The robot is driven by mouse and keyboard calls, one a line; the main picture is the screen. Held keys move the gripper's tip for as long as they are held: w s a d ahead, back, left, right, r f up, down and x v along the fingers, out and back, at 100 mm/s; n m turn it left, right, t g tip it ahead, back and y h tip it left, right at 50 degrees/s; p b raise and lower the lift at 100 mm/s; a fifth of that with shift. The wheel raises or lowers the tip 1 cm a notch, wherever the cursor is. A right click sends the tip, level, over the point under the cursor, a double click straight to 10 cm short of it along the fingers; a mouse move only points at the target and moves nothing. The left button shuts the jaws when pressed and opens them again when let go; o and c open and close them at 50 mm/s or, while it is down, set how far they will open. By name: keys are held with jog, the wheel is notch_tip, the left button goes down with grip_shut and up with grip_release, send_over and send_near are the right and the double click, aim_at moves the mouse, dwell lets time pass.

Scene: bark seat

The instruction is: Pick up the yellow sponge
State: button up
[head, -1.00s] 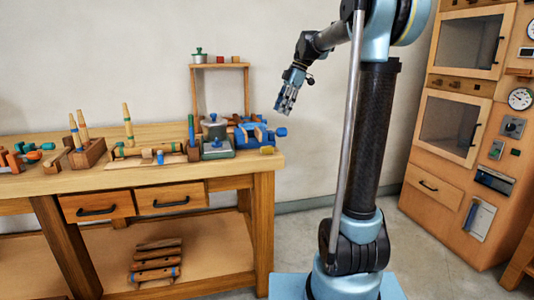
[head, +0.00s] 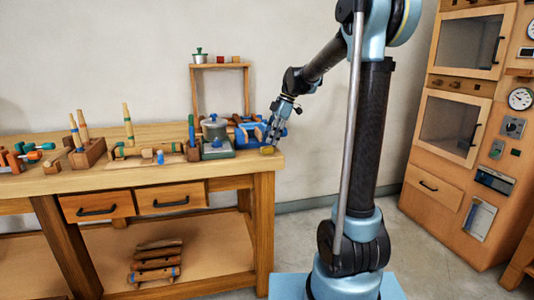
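A small yellow sponge (head: 267,150) lies on the workbench top (head: 225,165) near its right front corner. My gripper (head: 271,141) points down at the sponge, with its fingertips just above or beside it. I cannot tell whether the fingers touch the sponge. The fingers are small in this view and their opening is not clear. The sponge still rests on the bench top.
A wooden rack (head: 248,92) rises at the back. Several tools and a peg block (head: 88,154) fill the left side. A cabinet (head: 455,100) stands right.

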aim_at(268, 147)
jog(key=shift+x, duration=2.15)
jog(key=shift+d, duration=0.15)
jog(key=c, duration=0.7)
jog(key=shift+o, duration=0.2)
notch_tip(268, 147, up, 10)
jog(key=shift+o, duration=0.6)
